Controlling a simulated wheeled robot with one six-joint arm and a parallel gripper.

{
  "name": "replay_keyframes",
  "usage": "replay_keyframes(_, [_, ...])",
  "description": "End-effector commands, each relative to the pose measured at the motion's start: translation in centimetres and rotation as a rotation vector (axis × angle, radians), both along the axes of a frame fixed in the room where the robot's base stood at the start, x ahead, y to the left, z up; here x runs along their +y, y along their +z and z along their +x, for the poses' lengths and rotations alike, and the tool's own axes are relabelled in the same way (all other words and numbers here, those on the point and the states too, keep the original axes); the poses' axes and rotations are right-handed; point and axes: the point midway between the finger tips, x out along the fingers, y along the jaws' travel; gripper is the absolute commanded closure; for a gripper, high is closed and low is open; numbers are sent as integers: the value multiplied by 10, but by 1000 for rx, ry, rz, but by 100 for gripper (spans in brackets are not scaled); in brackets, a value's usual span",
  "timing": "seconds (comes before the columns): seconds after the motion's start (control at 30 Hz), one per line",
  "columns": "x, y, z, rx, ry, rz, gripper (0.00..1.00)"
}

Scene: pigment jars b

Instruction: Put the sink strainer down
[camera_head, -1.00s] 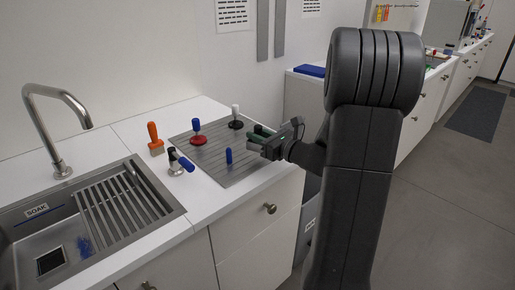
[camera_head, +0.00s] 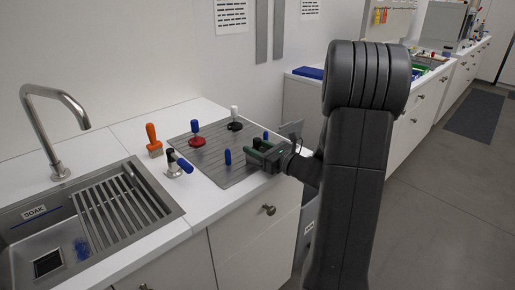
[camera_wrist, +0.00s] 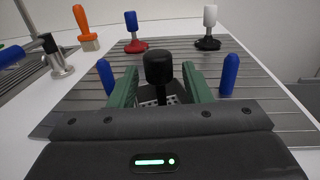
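The sink strainer, with a black knob (camera_wrist: 159,68) over a perforated metal base, stands upright between my green fingers in the wrist view. It appears to rest on the grooved metal drainboard (camera_head: 205,160); the fingers hide much of its base. My gripper (camera_wrist: 160,90) is open around it, with a gap visible on both sides of the knob. In the head view my gripper (camera_head: 262,152) is low over the board's right part, and the strainer is largely hidden there. One blue peg (camera_wrist: 106,77) stands left of the fingers and another blue peg (camera_wrist: 229,76) right of them.
A red-based stamp-like tool (camera_head: 197,139) and a black-based one with a white handle (camera_head: 235,120) stand further back on the board. An orange-handled brush (camera_head: 153,138) and a metal piece with a blue handle (camera_head: 178,164) stand left, beside the sink (camera_head: 100,215).

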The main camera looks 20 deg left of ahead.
Motion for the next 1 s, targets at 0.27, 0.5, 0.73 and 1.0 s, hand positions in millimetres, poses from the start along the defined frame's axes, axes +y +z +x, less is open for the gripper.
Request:
replay_keyframes(0.27, [-10, 3, -2, 0, -3, -1, 56])
replay_keyframes(0.5, [-58, 3, -16, 0, -5, 0, 56])
replay_keyframes(0.73, [-97, 3, -28, 0, -4, 0, 56])
replay_keyframes(1.0, [-115, 4, -34, 0, -1, 0, 56])
